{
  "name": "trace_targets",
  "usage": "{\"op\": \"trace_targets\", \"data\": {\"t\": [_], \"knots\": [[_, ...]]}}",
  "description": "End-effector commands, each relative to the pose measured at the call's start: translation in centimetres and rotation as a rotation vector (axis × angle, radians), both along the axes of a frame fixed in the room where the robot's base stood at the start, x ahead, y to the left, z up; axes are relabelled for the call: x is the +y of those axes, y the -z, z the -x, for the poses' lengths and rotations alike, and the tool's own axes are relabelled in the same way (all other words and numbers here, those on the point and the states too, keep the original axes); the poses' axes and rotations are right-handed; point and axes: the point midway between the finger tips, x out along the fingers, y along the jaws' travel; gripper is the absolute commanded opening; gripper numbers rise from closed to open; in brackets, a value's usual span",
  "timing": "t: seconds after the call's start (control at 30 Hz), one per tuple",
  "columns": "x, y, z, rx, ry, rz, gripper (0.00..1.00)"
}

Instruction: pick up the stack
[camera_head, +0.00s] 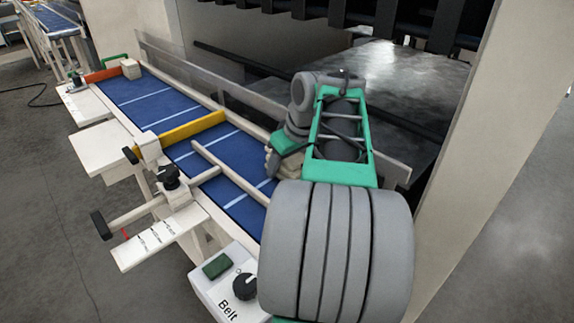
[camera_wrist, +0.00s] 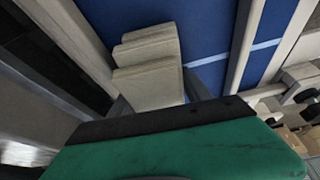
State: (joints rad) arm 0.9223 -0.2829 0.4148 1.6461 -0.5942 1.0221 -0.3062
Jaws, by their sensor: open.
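The stack (camera_wrist: 148,62) is a pile of pale beige, flat kraft pieces with stepped edges, lying on the blue belt (camera_wrist: 205,35) against its side rail. In the wrist view my gripper (camera_wrist: 158,92) is open, its two grey fingers on either side of the stack's near end. Whether they touch it I cannot tell. The green gripper body hides the near part of the stack. In the head view my gripper (camera_head: 279,150) is low at the belt's right edge, and only a bit of the stack (camera_head: 271,163) shows beside it.
A yellow bar (camera_head: 194,127) crosses the belt, and a beige rail (camera_head: 228,172) runs along it. A beige block (camera_head: 131,69) stands at the far end by an orange bar (camera_head: 103,75). A control box labelled Belt (camera_head: 225,290) stands in front. The machine wall (camera_head: 480,150) is at right.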

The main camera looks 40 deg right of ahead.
Motion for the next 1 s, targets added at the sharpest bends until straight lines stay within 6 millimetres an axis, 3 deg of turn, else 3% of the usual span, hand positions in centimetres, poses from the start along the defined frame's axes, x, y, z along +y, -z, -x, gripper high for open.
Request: {"op": "trace_targets", "data": {"t": [0.13,0.67,1.0], "knots": [[0.00,0.19,0.01,0.000,0.000,0.000,0.55],[-0.01,0.17,0.02,0.000,0.000,0.000,0.11],[-0.04,-0.39,-0.02,-0.001,0.000,0.001,0.10]]}}
